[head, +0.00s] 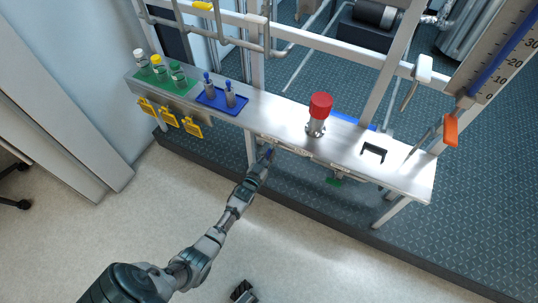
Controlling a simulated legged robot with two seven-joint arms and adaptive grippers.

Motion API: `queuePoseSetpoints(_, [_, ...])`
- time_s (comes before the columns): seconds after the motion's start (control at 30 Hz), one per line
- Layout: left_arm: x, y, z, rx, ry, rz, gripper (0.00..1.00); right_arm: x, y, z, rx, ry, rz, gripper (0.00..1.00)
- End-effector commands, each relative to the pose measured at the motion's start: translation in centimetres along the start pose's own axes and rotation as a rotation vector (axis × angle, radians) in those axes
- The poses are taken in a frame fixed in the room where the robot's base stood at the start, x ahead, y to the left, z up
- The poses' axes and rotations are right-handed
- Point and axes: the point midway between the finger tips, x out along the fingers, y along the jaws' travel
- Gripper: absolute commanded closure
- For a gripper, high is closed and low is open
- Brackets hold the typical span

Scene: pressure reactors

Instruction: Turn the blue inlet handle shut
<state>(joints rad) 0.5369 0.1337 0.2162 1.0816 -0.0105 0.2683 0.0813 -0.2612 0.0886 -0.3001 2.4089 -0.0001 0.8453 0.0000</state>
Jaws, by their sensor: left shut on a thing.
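My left arm reaches up from the bottom left to the front edge of the metal bench. My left gripper (267,157) is shut at that edge, on a small blue part that I take to be the blue inlet handle (269,152). The fingers hide most of the handle, so its angle cannot be read. A dark piece at the bottom edge looks like the tip of my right gripper (243,291). It is low, away from the bench, and its fingers are not clear.
The metal bench (275,119) carries a green mat with several capped bottles (178,76), a blue tray (209,101) and a red-topped fitting (320,108). Yellow tags (168,116) hang at its front left. An orange handle (450,131) is at right. The floor in front is clear.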

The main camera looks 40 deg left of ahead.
Motion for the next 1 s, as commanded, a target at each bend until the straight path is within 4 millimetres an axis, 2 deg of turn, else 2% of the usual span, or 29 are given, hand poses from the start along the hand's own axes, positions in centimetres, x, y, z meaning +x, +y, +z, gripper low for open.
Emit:
queuePoseSetpoints(0.03, [0.1, 0.0, 0.0, 0.003, 0.0, 0.0, 1.0, 0.0, 0.0, 0.0, 0.0, 0.0, 0.0, 0.6])
queuePoseSetpoints(0.07, [0.1, 0.0, -0.1, 0.003, 0.0, 0.0, 0.8, 0.0, 0.0, 0.0, 0.0, 0.0, 0.0, 0.6])
queuePoseSetpoints(0.13, [0.1, 0.0, -0.1, 0.002, 0.0, 0.0, 0.62, 0.0, 0.0, 0.0, 0.0, 0.001, -0.001, 0.6])
queuePoseSetpoints(0.43, [-0.1, 0.0, -0.1, 0.001, 0.001, 0.0, 0.61, 0.2, 0.0, 0.0, -0.002, 0.011, -0.007, 0.6])
queuePoseSetpoints(0.57, [-1.0, 0.0, 0.1, 0.001, 0.0, 0.001, 0.61, 0.2, -0.1, -0.3, -0.001, 0.011, -0.007, 0.6])
queuePoseSetpoints(1.0, [-10.0, -0.1, 0.2, 0.001, -0.003, 0.0, 0.61, 0.2, -0.1, -0.2, 0.0, 0.009, -0.005, 0.6])
